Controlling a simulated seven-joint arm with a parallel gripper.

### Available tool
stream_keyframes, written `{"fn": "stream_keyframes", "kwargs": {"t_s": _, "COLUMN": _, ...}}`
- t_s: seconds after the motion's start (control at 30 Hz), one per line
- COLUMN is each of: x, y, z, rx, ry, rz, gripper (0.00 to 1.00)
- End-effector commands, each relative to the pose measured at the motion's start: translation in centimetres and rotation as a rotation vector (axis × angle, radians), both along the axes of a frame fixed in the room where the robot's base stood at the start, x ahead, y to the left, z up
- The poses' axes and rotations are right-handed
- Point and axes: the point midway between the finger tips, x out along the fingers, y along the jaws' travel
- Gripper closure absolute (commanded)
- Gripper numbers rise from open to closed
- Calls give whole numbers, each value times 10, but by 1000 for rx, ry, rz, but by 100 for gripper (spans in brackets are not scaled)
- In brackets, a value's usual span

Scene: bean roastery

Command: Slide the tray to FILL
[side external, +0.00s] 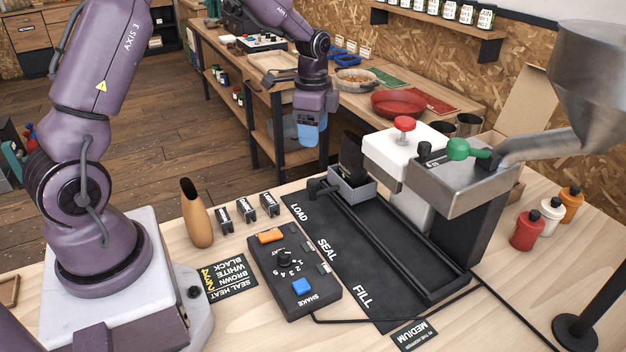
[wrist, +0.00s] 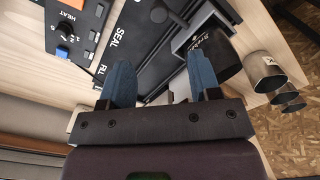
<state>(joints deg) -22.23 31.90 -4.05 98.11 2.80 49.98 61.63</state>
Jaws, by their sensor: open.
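The small grey tray (side external: 356,195) stands at the LOAD end of the black track board (side external: 328,262), with an upright black bag (side external: 351,158) in it. A dark knobbed handle (side external: 318,188) sticks out from the tray's left side. FILL (side external: 362,296) is marked at the near end and SEAL between. My gripper (side external: 311,140) hangs above and behind the tray, to its left, fingers down, apart from it. In the wrist view the blue fingers (wrist: 162,80) are spread with nothing held; the tray (wrist: 191,39), bag (wrist: 222,62) and handle (wrist: 159,14) lie beyond them.
A control box (side external: 294,275) with orange and blue buttons stands left of the board. The white sealer (side external: 396,150) and steel hopper (side external: 596,75) with its green-knobbed filler overhang the track's right side. Wooden vase (side external: 196,214) and bottles (side external: 527,230) stand on the table.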

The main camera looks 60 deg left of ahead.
Motion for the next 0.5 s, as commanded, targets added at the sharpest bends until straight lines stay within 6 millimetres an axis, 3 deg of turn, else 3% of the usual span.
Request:
{"fn": "stream_keyframes", "kwargs": {"t_s": 0.17, "x": -1, "y": -1, "z": -19, "rx": -1, "ry": 6, "rz": -9, "gripper": 43}}
{"fn": "stream_keyframes", "kwargs": {"t_s": 0.5, "x": -1, "y": -1, "z": -89, "rx": -2, "ry": 6, "rz": -7, "gripper": 43}}
